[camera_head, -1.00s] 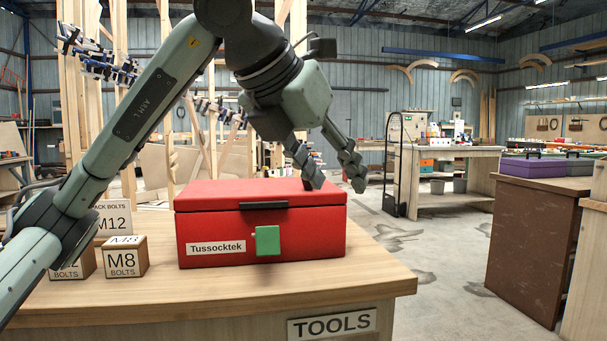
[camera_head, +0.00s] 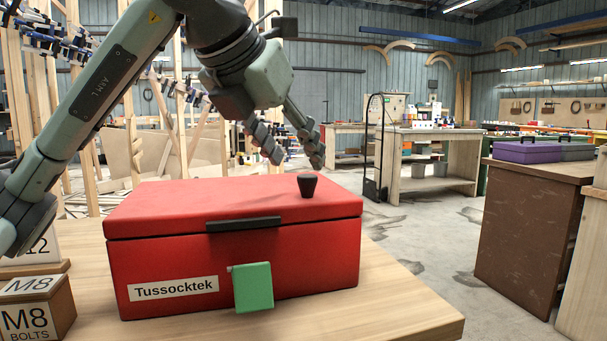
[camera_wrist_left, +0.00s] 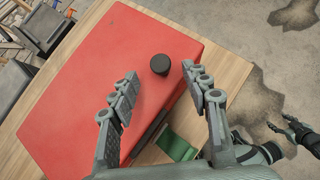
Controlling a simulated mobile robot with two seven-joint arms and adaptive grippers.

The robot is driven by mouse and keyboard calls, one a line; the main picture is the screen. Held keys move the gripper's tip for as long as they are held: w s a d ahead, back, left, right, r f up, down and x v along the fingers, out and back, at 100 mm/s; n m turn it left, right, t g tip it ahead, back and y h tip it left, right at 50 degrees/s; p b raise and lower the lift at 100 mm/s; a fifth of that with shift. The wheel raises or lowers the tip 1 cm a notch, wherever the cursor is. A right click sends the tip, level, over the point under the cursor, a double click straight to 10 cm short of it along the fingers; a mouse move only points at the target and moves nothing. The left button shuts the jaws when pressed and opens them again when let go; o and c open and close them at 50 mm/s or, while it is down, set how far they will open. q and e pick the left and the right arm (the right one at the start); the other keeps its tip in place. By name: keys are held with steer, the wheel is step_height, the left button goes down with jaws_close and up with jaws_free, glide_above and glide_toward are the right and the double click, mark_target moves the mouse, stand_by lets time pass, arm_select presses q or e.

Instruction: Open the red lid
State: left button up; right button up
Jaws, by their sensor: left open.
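A red toolbox (camera_head: 310,246) labelled Tussocktek stands on the wooden workbench. Its red lid (camera_head: 180,203) is down and closed, with a dark handle (camera_head: 243,224) on the front edge and a black knob (camera_head: 307,184) on top near the right end. A green latch (camera_head: 253,287) hangs on the front. My left gripper (camera_head: 296,162) is open and empty, above and behind the lid in the head view. In the left wrist view, the knob (camera_wrist_left: 160,64) lies beyond the open fingertips (camera_wrist_left: 160,82), roughly between them. My right gripper may be partly seen at the lower right there.
Wooden bolt boxes (camera_head: 36,308) stand on the bench left of the toolbox. The bench top (camera_head: 385,310) is clear at the right front. A brown cabinet with a purple case (camera_head: 528,152) stands farther right, across open floor.

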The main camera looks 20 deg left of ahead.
mark_target(307, 176)
arm_select(q)
steer(key=x, duration=0.6)
steer(key=shift+w+f, duration=0.15)
steer(key=shift+f, duration=0.05)
jaws_close()
